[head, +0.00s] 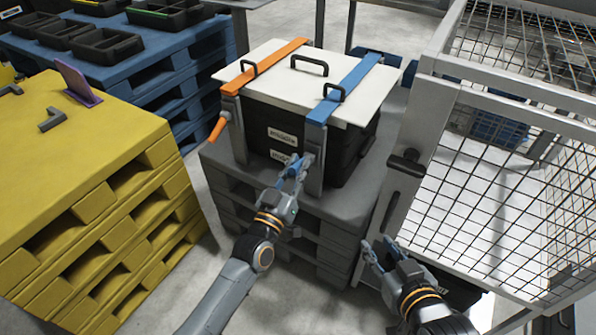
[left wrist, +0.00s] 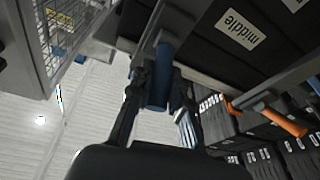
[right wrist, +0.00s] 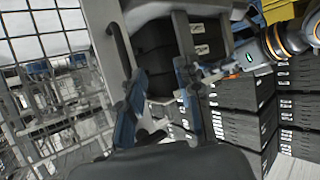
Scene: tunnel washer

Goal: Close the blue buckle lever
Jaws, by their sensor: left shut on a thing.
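The blue strap (head: 348,82) runs over the white lid (head: 310,77) of a black crate stack (head: 335,158), with its grey buckle plate (head: 314,150) on the front. The blue buckle lever (left wrist: 158,82) sits between the fingers of my left gripper (left wrist: 154,100) in the left wrist view. In the head view my left gripper (head: 298,170) is at the buckle's lower part and hides most of the lever. It is shut on the lever. My right gripper (head: 377,250) is open and empty, right of the crates near the cage; its fingers stand apart in the right wrist view (right wrist: 160,95).
An orange strap (head: 265,65) with its orange lever (head: 217,130) sticking out is at the left of the crates. The crates stand on a grey pallet (head: 225,170). A wire mesh cage (head: 500,190) stands close at right. Yellow pallets (head: 75,200) are at left.

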